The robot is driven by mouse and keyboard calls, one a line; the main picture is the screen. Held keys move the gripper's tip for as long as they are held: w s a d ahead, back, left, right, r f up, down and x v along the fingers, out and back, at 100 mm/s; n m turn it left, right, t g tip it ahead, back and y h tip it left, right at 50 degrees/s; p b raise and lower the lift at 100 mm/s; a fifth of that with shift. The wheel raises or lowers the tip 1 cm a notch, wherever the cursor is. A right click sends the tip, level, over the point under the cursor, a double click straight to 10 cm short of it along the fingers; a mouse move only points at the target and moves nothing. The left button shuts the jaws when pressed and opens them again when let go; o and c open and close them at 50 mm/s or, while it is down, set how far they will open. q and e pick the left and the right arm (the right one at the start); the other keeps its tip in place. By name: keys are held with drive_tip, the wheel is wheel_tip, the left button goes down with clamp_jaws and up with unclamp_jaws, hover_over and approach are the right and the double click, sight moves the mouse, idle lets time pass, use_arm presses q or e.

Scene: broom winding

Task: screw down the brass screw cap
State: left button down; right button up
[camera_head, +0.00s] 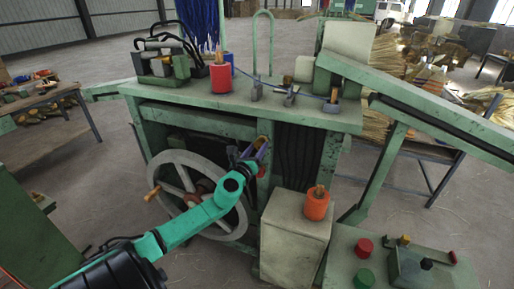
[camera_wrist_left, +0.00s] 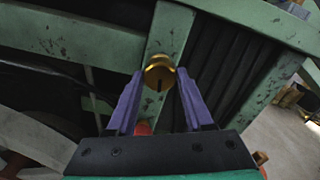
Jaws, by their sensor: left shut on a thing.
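The brass screw cap (camera_wrist_left: 160,76) is a round gold-coloured knob with a dark slot in its face. It sits on the front of a green upright of the machine's frame, just under the top rail. In the head view the cap (camera_head: 262,140) shows as a small gold spot beyond my fingers. My left gripper (camera_head: 256,147) reaches up to it from the lower left. The cap's back and any thread are hidden. My right gripper is out of view.
A large grey handwheel (camera_head: 185,160) with a wooden handle stands left of the cap, behind my left arm. A pale box (camera_head: 291,232) with an orange spool (camera_head: 316,207) stands to the lower right. The green machine top (camera_head: 225,102) overhangs the cap.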

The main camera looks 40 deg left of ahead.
use_arm(q)
drive_tip(key=shift+m, duration=0.5)
drive_tip(key=shift+c, duration=1.4)
unclamp_jaws()
drive_tip(key=b+v, duration=0.2)
drive_tip(key=v, duration=1.2)
drive_tip(key=shift+s, duration=0.3)
drive_tip(key=shift+d, duration=0.1)
